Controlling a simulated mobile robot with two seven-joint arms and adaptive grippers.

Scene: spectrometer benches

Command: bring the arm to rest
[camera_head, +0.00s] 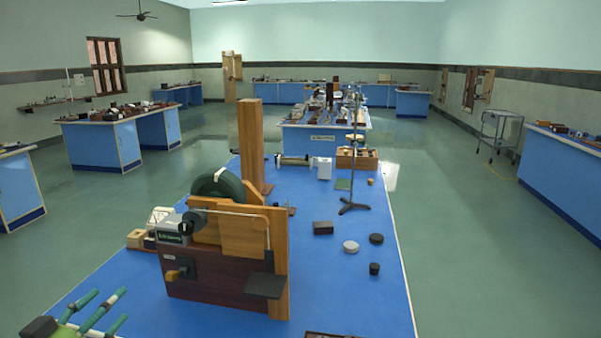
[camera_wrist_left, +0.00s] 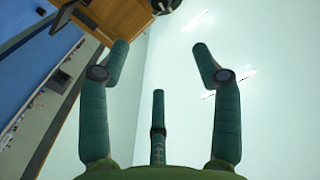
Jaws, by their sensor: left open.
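My left gripper (camera_head: 95,314) shows at the bottom left corner of the head view, over the near left part of the blue-topped bench (camera_head: 345,285). Its green fingers are spread and empty, and nothing sits between them. In the left wrist view the fingers of my left gripper (camera_wrist_left: 165,62) stand apart, with a pale wall or ceiling behind them. A wooden apparatus (camera_head: 215,270) with a dark green wheel (camera_head: 222,186) stands on the bench to the right of the gripper, apart from it. My right gripper is in neither view.
Several small dark and grey discs and blocks lie on the bench right of the apparatus, among them a grey disc (camera_head: 351,247). A metal stand (camera_head: 354,165) and a tall wooden post (camera_head: 251,140) rise further back. The bench's front right area is mostly clear.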

